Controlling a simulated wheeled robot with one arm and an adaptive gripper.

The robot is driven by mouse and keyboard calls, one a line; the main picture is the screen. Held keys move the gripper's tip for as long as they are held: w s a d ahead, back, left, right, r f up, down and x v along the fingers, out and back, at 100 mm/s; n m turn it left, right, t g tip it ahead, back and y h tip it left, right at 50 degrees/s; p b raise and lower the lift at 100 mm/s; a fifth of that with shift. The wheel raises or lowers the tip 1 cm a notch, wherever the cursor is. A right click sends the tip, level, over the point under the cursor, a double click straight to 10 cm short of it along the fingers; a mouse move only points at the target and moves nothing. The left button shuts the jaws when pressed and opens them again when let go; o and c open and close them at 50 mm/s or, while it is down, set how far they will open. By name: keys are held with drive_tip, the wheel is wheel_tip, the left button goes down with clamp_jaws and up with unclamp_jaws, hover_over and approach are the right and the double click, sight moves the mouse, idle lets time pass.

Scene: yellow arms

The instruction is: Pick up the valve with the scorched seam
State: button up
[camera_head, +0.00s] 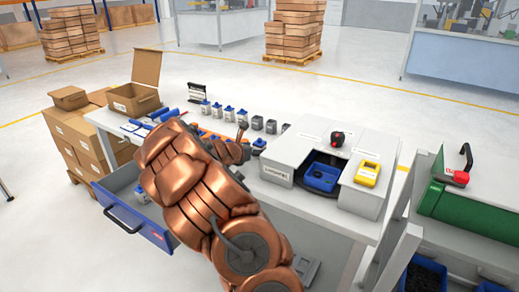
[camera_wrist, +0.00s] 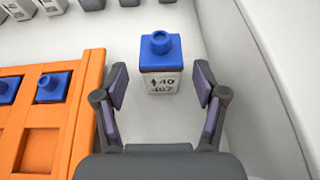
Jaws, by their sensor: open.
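A valve (camera_wrist: 161,80) with a blue cap and a pale body stands upright in the wrist view. My gripper (camera_wrist: 160,90) is open, with one finger to each side of this valve and clear gaps between. In the head view my gripper (camera_head: 240,150) is over the bench, and a blue-capped valve (camera_head: 259,143) shows just beyond it. More valves (camera_head: 217,109) stand in a row along the back of the bench. I cannot make out a scorched seam on any of them.
An orange tray (camera_wrist: 64,118) with blue-capped pieces lies close to the left finger. A pale raised wall (camera_wrist: 255,90) rises close on the right. In the head view a grey housing with a blue bin (camera_head: 321,177) stands right, and an open drawer (camera_head: 130,222) juts out left.

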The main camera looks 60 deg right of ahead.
sight(260, 148)
drive_tip(key=shift+x, duration=1.6)
drive_tip(key=shift+s+f, duration=0.1)
drive_tip(key=c, duration=1.3)
